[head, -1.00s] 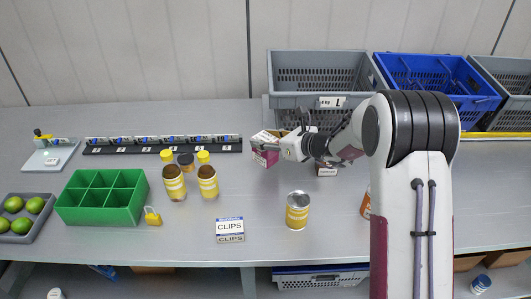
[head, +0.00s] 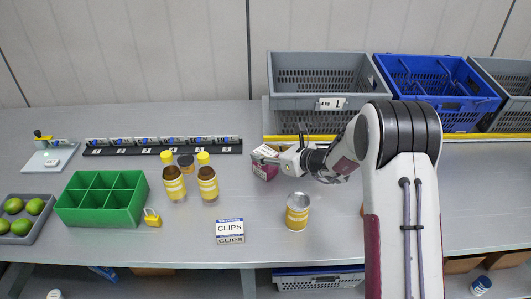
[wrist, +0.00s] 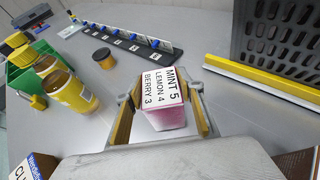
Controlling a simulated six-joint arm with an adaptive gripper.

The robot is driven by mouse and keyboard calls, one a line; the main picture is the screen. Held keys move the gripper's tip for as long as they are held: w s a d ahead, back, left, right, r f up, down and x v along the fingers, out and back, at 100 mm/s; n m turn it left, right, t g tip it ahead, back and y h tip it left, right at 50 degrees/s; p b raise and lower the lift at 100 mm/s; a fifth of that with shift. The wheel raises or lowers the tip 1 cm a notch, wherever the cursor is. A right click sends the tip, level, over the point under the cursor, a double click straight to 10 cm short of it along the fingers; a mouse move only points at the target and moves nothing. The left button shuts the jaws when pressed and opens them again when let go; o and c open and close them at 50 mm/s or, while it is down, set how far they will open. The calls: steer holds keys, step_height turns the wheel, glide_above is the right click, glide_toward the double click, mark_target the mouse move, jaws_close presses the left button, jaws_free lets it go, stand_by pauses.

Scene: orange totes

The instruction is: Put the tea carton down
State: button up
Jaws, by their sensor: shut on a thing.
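The tea carton (head: 263,168) is a small white-topped box with magenta sides. Its top reads mint, lemon and berry in the wrist view (wrist: 163,88). My gripper (head: 276,160) is shut on it from the right side. In the wrist view the carton sits upright between the two fingers of my gripper (wrist: 163,105). The carton is at or just over the grey table; I cannot tell whether its base touches. My gripper hides part of its near side.
A yellow-labelled can (head: 298,211) stands in front of my arm. Two brown yellow-labelled jars (head: 174,184) and a dark-lidded pot (wrist: 103,57) stand to the left. A dark rail (head: 160,145) of small items and a grey tote (head: 318,95) lie behind. Table around the carton is clear.

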steer(key=shift+f, duration=0.1)
stand_by(0.3)
steer(key=o, duration=1.2)
steer(key=shift+o, duration=0.2)
steer(key=shift+s+d, duration=0.1)
steer(key=shift+d, duration=0.05)
steer(key=v, duration=1.1)
steer(key=shift+s+d+r, duration=0.2)
steer(key=shift+s, duration=0.1)
